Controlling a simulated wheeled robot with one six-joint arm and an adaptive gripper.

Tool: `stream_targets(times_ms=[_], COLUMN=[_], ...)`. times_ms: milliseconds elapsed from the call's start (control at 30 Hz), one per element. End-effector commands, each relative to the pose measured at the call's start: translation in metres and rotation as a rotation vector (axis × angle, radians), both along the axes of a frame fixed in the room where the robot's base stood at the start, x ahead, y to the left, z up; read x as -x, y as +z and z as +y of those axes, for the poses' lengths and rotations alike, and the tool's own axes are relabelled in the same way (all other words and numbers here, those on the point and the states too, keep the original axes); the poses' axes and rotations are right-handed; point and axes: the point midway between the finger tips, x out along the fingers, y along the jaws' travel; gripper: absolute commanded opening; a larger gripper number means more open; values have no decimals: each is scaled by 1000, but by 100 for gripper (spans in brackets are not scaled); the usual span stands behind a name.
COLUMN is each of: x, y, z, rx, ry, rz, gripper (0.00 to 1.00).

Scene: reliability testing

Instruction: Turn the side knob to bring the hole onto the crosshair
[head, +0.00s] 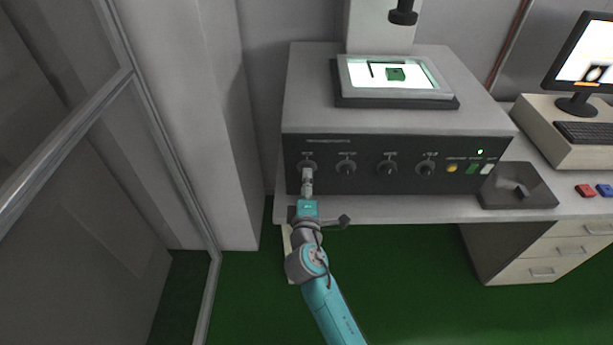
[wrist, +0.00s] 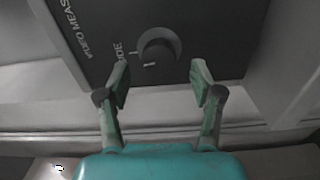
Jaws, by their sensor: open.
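The knob (wrist: 158,46) is a dark round dial in the wrist view, with letters reading "IDE" beside it. In the head view it is the leftmost knob (head: 307,165) on the machine's dark front panel, partly covered by my gripper. My gripper (head: 307,174) points at this knob. In the wrist view my gripper (wrist: 162,76) is open, its fingers apart and empty, with the knob just beyond and between the tips. A green part (head: 397,74) lies on the lit stage (head: 350,92). The monitor (head: 570,72) shows a dark shape with a pale spot; no crosshair can be made out.
Three similar knobs, among them the neighbouring knob (head: 346,167), and coloured buttons (head: 472,168) sit to the right on the panel. A dark tray (head: 545,195) stands on the bench at right. A glazed frame (head: 135,80) and a wall column stand at left.

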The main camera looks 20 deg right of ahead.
Motion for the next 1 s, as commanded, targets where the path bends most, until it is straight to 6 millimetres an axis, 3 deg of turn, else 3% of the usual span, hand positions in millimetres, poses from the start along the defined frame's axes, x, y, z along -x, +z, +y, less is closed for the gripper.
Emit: stream_targets(times_ms=[200,400,600,1000], x=[43,70,81,81], y=[-1,-1,0,0], z=[15,23,27,27], rx=[0,1,0,0], ry=[3,1,1,0], rz=[2,1,0,0], gripper=[66,66,66,66])
